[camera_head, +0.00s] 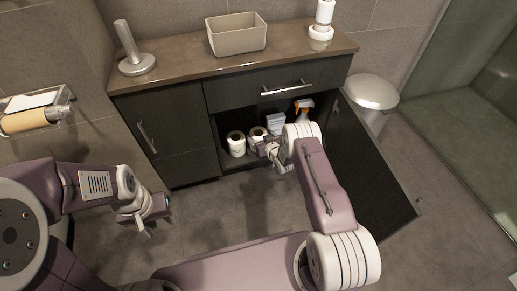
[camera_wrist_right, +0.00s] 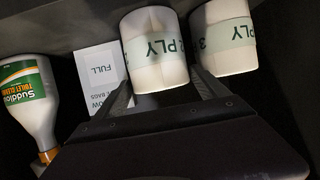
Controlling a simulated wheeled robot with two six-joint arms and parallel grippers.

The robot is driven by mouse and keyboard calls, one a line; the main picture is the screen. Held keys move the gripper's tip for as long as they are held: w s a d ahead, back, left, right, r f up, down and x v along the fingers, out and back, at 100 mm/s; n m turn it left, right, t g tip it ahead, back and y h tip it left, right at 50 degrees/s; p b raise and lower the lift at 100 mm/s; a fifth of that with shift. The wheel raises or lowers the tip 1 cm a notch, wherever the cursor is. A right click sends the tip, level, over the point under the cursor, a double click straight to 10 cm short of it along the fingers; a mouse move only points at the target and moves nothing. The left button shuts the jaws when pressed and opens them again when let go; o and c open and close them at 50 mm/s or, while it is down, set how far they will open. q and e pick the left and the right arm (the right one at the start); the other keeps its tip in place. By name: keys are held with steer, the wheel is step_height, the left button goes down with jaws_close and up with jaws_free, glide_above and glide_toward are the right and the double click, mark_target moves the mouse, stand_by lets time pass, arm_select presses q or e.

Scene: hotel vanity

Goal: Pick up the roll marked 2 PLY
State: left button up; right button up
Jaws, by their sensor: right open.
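In the right wrist view a white roll with a green band reading PLY (camera_wrist_right: 152,50) is in the middle; the digit beside the letters looks like a 2. My right gripper (camera_wrist_right: 165,88) is open, with one finger to each side of this roll's lower end. In the head view the roll (camera_head: 257,134) stands in the open cabinet, just left of my right gripper (camera_head: 268,152). A second roll (camera_wrist_right: 224,38), its band showing a 3, is beside it; the head view shows it on the left (camera_head: 236,145). My left gripper (camera_head: 147,215) is empty, above the floor.
An orange-topped spray bottle (camera_head: 304,106) is in the cabinet. The open cabinet door (camera_head: 365,165) is on the right. The counter (camera_head: 185,68) is above.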

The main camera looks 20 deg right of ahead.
steer(key=shift+b+x, duration=0.7)
steer(key=shift+x, duration=0.3)
steer(key=shift+w+f, duration=0.1)
steer(key=shift+w, duration=0.05)
arm_select(q)
step_height(320, 180, down, 3)
steer(key=shift+r, duration=0.15)
arm_select(e)
steer(key=c, duration=1.2)
steer(key=shift+o, duration=0.2)
arm_select(q)
steer(key=shift+r, duration=0.1)
